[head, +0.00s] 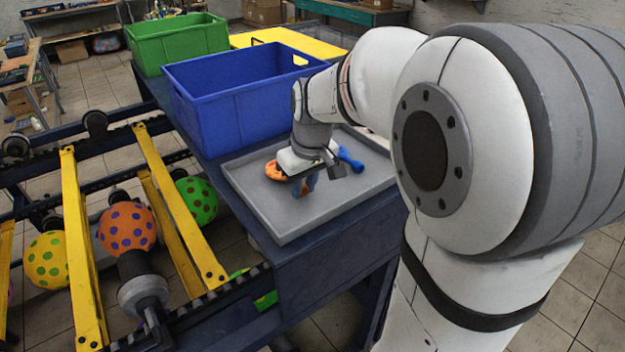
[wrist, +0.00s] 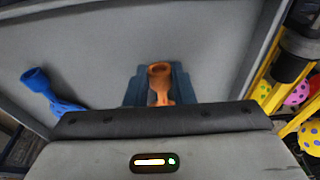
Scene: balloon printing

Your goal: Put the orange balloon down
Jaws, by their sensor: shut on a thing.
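My gripper (head: 305,187) is low over the grey tray (head: 285,233). In the wrist view, its dark blue fingers (wrist: 159,88) are shut on the limp orange balloon (wrist: 160,77), whose round mouth faces the camera. The gripper's body hides the balloon's lower part. I cannot tell whether the balloon touches the tray floor. A limp blue balloon (head: 350,160) lies in the tray to the right of my gripper in the head view. In the wrist view the blue balloon (wrist: 45,90) is on the left, apart from the fingers.
A blue crate (head: 235,112) stands behind the tray, with a green crate (head: 175,42) farther back. At left, a rack with yellow bars (head: 82,250) holds inflated dotted balloons, one orange (head: 128,228). The tray's near part is bare.

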